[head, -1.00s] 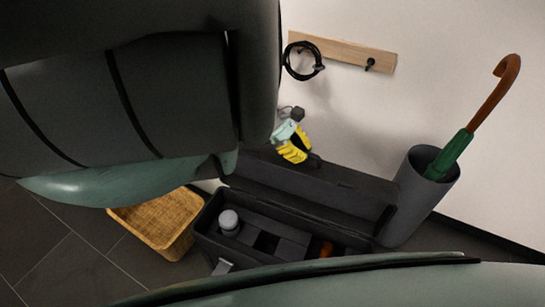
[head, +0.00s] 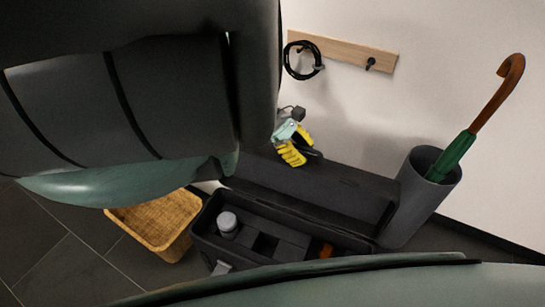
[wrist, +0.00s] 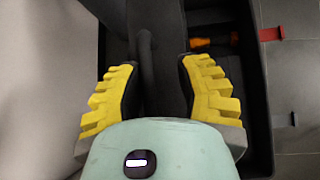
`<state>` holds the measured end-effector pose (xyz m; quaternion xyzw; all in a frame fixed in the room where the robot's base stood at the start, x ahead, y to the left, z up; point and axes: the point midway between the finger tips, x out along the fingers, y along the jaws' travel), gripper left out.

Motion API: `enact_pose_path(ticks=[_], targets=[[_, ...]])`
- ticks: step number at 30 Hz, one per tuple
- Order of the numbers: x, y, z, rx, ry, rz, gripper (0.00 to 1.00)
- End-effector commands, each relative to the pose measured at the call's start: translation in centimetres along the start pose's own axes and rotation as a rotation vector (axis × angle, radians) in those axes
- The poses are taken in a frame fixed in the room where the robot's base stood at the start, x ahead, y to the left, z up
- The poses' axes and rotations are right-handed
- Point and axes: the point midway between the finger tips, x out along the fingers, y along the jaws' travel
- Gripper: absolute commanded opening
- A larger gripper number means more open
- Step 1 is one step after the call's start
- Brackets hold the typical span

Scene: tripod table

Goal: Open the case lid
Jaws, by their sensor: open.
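The dark case (head: 205,222) stands on the floor with its interior showing. Its lid (head: 310,190) is swung up and back on the wall side. The case holds a grey cylinder (head: 228,224) and an orange-handled tool (head: 326,250), whose handle also shows in the wrist view (wrist: 201,43). My gripper (head: 293,147) has yellow ridged fingers and is at the lid's far side, near the wall. In the wrist view its fingers (wrist: 158,80) are wide apart, with a dark bar (wrist: 147,62) between and beyond them. I cannot tell whether they touch the lid.
A wicker basket (head: 160,222) sits left of the case. A grey bin (head: 418,200) with a green umbrella (head: 454,154) stands close at the right. A wooden hook rail (head: 342,50) with a black cable loop (head: 302,60) is on the wall. Floor at lower left is clear.

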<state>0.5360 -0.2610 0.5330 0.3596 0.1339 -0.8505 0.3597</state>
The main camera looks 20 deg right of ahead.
Motion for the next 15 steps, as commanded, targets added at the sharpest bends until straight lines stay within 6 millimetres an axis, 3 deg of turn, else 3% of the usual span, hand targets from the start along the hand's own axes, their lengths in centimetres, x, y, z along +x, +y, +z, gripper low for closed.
enact_pose_path(ticks=[10,15], targets=[[-0.1,0.1,0.1,0.002,-0.001,0.001,0.42],[-1.8,0.2,0.0,0.001,0.002,0.005,0.42]])
